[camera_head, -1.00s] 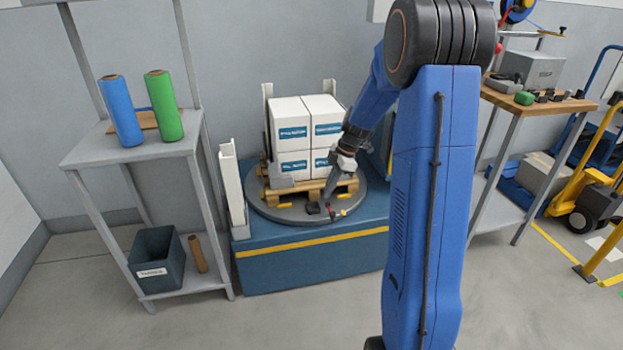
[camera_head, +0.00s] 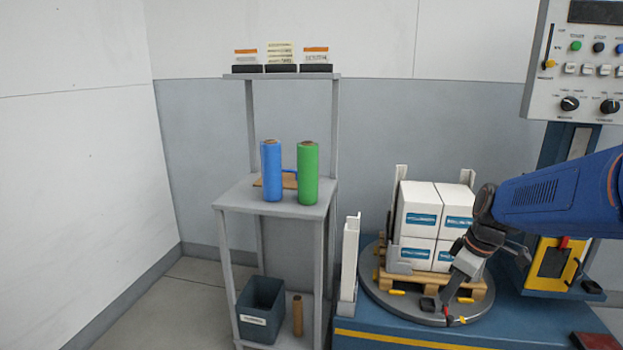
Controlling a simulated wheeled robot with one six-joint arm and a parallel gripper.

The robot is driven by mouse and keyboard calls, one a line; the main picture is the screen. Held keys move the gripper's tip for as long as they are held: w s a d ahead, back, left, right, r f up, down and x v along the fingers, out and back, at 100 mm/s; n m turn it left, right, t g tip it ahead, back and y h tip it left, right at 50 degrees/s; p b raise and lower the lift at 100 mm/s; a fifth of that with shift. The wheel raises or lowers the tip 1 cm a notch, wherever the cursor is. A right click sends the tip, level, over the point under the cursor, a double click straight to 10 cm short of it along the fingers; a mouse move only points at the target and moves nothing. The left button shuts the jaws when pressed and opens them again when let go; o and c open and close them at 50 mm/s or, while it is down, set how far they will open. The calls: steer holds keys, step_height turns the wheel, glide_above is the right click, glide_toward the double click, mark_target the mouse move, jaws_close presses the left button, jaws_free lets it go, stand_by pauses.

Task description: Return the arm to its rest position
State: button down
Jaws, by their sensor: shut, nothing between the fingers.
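My arm (camera_head: 560,192) reaches in from the right edge and bends down over the turntable. My gripper (camera_head: 446,300) points down at the front of the round grey turntable (camera_head: 385,296), in front of the pallet (camera_head: 462,286). It is shut with nothing in it. Whether its tips touch the turntable or the small dark and red part (camera_head: 449,315) there cannot be told. White boxes with blue labels (camera_head: 418,207) are stacked on the pallet; my wrist and forearm hide part of the right-hand ones.
A grey shelf stand (camera_head: 233,197) holds a blue roll (camera_head: 271,170) and a green roll (camera_head: 308,173). A dark bin (camera_head: 262,305) and brown tube (camera_head: 297,316) are below. A control panel (camera_head: 585,55) stands at upper right.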

steer(key=s+a+r+m+t+h, duration=0.1)
steer(key=s+m, duration=0.3)
steer(key=s, duration=0.6)
steer(key=s+a+r+m+t+h, duration=0.1)
steer(key=s+m, duration=0.4)
steer(key=s, duration=0.5)
steer(key=shift+s+a+r+t, duration=0.35)
steer(key=shift+a+r+t, duration=0.1)
steer(key=shift+a, duration=0.75)
